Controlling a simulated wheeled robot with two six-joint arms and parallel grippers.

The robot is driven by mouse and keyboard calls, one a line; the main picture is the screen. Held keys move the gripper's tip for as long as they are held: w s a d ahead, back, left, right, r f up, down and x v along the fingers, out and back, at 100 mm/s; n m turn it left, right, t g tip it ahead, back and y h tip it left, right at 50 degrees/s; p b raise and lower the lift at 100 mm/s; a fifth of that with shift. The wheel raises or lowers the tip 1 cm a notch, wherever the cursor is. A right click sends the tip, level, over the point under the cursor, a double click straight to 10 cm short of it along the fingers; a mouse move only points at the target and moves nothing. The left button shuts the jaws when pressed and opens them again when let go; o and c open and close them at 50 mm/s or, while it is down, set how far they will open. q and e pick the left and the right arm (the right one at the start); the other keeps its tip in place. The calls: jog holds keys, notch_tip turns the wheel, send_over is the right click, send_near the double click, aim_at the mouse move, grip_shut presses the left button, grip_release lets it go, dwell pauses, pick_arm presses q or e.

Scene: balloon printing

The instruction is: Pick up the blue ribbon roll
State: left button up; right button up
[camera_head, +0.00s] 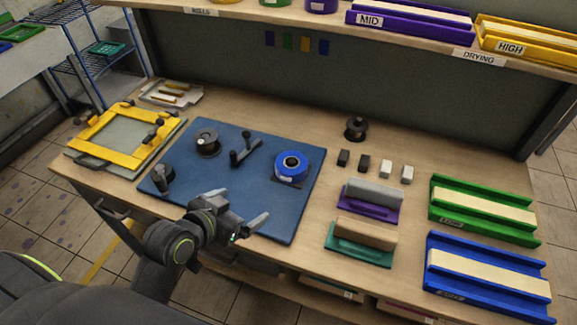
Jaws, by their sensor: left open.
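The blue ribbon roll (291,166) lies on the right part of a blue mat (215,180) on the wooden bench. It has a dark, light-rimmed centre. My left gripper (262,212) is open and empty, over the front part of the mat. It is nearer to me than the roll and a little to its left, apart from it. My right gripper is not in view.
A black spool (207,142) and a black crank-like part (244,150) share the mat. A yellow frame (122,135) stands at left. Purple (371,200) and green (358,246) holders and green (484,209) and blue trays (487,279) stand at right. A shelf (420,45) overhangs the back.

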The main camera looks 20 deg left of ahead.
pick_arm(q)
jog(key=w+d+r+t+h, duration=0.1)
jog(key=w+d+r+t, duration=0.1)
jog(key=w+r, duration=0.1)
jog(key=p, duration=0.2)
send_near(289, 164)
jog(key=w, duration=0.1)
jog(key=w+f, duration=0.1)
jog(key=w+d, duration=0.1)
jog(key=shift+f+m, duration=0.15)
jog(key=shift+m, duration=0.15)
jog(key=shift+w+d+f+g, duration=0.1)
jog(key=shift+w+f+g, duration=0.15)
jog(key=shift+w, duration=0.25)
jog(key=shift+w+d+p, duration=0.1)
jog(key=shift+w+p, duration=0.35)
jog(key=shift+p, duration=0.05)
jog(key=p+x, duration=0.1)
jog(key=x, duration=0.2)
jog(key=shift+r, duration=0.15)
jog(key=shift+w+d+f, duration=0.1)
jog(key=shift+w+f, duration=0.25)
jog(key=shift+w, duration=0.3)
jog(key=c, duration=1.1)
